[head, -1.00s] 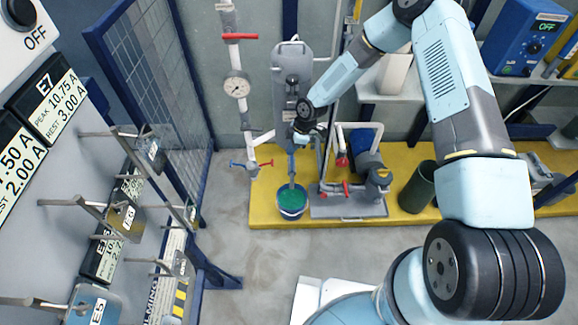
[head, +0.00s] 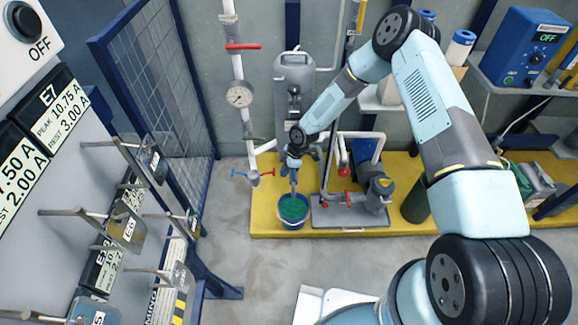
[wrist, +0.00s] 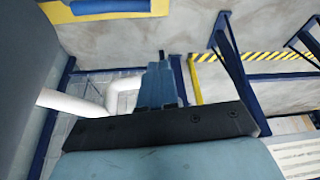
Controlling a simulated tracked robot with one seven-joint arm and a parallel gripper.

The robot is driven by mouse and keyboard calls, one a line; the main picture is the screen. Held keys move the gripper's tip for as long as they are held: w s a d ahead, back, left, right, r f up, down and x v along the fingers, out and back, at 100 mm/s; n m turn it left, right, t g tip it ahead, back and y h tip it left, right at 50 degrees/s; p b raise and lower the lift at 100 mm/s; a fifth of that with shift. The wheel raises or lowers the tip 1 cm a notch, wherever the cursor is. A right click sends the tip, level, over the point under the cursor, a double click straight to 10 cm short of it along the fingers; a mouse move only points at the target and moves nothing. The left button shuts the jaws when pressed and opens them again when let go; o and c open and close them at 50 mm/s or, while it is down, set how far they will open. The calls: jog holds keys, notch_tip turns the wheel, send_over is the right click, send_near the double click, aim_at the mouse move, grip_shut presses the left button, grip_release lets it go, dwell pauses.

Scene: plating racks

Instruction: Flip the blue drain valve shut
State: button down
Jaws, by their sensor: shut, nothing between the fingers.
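A small valve with a blue handle (head: 238,173) pointing left and a red handle (head: 267,173) pointing right sits low on the white pipe. My gripper (head: 292,183) is shut and empty, pointing down to the right of this valve and apart from the handles in the head view. It appears just above the bucket (head: 293,224) of green liquid. The wrist view shows my closed blue fingers (wrist: 160,86), with white pipe (wrist: 85,104) behind them.
A grey tank (head: 293,75) stands behind my gripper. A pump with red-handled pipework (head: 345,197) is close on the right, on the yellow platform (head: 268,222). A blue mesh fence (head: 160,85) stands left. The grey floor (head: 260,265) in front is clear.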

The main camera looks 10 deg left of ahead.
aim_at(294, 173)
jog(key=shift+w+d+f, duration=0.15)
jog(key=shift+d+f, duration=0.2)
jog(key=shift+f, duration=0.5)
jog(key=shift+w+d+f, duration=0.15)
jog(key=shift+d+f, duration=0.25)
jog(key=shift+f, duration=0.4)
jog(key=shift+w+d+f, duration=0.15)
jog(key=shift+d+f, duration=0.2)
jog(key=shift+f, duration=0.5)
jog(key=shift+d, duration=0.15)
